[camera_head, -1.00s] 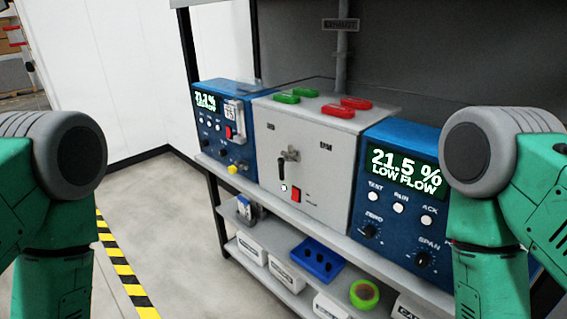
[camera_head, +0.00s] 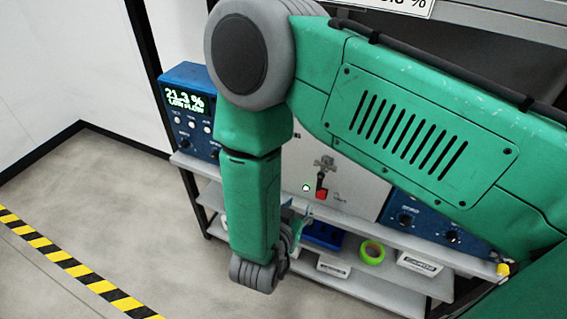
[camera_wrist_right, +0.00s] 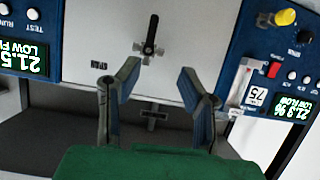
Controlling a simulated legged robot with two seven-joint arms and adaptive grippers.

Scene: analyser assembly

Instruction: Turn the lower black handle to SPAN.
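The black handle (camera_head: 321,181) sits on the front of the grey cabinet (camera_head: 363,190), below a grey hub, and points down. In the right wrist view, which is upside down, the black handle (camera_wrist_right: 151,33) points to the top of the picture. The SPAN label (camera_wrist_right: 99,65) shows left of it there. My right gripper (camera_wrist_right: 159,80) is open and empty, and the handle lies beyond its fingertips, apart from them. In the head view my right forearm hides most of the gripper. My left gripper is not in view.
Blue analysers flank the cabinet, the left one (camera_head: 192,80) reading 21.3 % LOW FLOW. The shelf below holds a blue tray (camera_head: 322,236) and a green tape roll (camera_head: 372,252). Open floor (camera_head: 120,175) lies to the left.

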